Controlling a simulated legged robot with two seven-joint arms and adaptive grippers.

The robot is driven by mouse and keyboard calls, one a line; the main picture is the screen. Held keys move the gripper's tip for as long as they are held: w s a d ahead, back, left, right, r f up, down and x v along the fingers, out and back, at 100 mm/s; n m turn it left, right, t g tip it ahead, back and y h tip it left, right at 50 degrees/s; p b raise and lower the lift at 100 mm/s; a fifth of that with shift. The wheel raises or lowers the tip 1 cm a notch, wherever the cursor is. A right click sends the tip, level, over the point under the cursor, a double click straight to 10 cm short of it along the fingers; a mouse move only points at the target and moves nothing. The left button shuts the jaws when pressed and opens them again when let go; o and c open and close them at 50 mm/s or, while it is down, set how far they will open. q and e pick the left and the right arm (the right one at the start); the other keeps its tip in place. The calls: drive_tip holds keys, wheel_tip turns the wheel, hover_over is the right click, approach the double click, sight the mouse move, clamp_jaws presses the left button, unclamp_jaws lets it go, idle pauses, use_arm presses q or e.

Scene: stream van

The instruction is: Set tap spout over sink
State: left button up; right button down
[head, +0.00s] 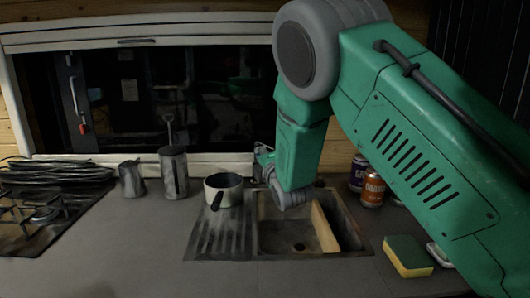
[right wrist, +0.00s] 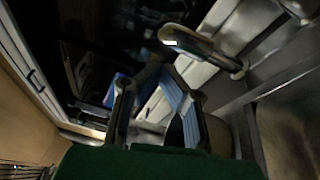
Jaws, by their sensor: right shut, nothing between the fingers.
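The sink (head: 262,232) is a square metal basin set in the grey counter, with a ribbed drainboard on its left. My right gripper (head: 263,160) is above the sink's back left corner, partly hidden behind my green forearm. My left gripper is out of view.
A wooden board (head: 325,229) leans in the sink. A saucepan (head: 223,188) stands on the drainboard, with a metal canister (head: 173,173) and jug (head: 132,180) to its left. Cans (head: 373,190) and a sponge (head: 407,257) are right of the sink. The front left counter is clear.

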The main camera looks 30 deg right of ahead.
sight(274, 149)
drive_tip(key=d, duration=0.4)
drive_tip(key=shift+s+r, duration=0.2)
drive_tip(key=shift+r, duration=0.1)
drive_tip(key=shift+d+r, duration=0.1)
drive_tip(key=shift+d, duration=0.15)
drive_tip(key=shift+a, duration=0.4)
